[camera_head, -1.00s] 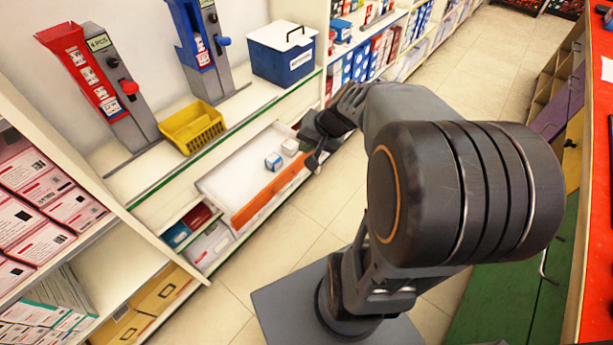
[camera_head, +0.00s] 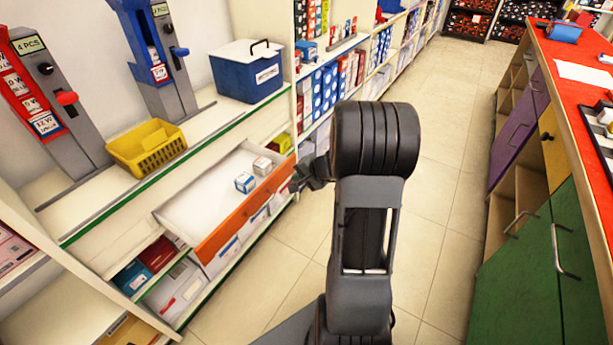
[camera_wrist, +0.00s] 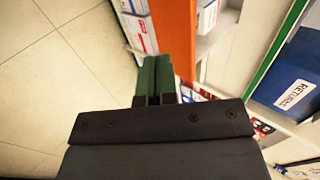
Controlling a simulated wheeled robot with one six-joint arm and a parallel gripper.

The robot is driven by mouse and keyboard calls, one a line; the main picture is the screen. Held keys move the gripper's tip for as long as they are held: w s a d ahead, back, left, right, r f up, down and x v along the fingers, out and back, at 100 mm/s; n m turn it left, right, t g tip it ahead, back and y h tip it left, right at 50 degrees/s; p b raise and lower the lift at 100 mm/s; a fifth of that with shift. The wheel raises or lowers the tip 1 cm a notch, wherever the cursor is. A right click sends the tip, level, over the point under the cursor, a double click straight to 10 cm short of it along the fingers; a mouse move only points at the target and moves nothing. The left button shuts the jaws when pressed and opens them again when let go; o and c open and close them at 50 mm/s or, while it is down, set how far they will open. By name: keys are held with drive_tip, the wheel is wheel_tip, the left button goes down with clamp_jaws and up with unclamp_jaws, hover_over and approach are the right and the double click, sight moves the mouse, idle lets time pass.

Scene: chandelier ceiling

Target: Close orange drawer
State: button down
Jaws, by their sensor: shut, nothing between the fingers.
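The orange drawer (camera_head: 229,227) is pulled out from the white shelf unit on the left. Its orange front faces the aisle and two small boxes (camera_head: 245,182) lie in its white tray. In the wrist view the orange front (camera_wrist: 174,30) runs down to my fingertips. My gripper (camera_head: 292,184) is at the far right end of the orange front, on its outer side. In the wrist view my gripper (camera_wrist: 156,68) shows its green fingers shut together with nothing between them. The fingertips are very close to the panel; I cannot tell whether they touch it.
A yellow basket (camera_head: 147,147) and a blue box (camera_head: 248,71) stand on the shelf above. Filled compartments lie below the drawer. A counter with a green door (camera_head: 525,265) stands on the right. The tiled aisle (camera_head: 437,190) between is clear.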

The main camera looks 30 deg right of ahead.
sight(277, 176)
drive_tip(key=w, duration=0.1)
drive_tip(key=w+a+f, duration=0.2)
drive_tip(key=w, duration=0.1)
drive_tip(key=shift+w, duration=0.1)
drive_tip(key=shift+w+a, duration=0.35)
drive_tip(key=shift+w, duration=0.5)
drive_tip(key=shift+f, duration=0.1)
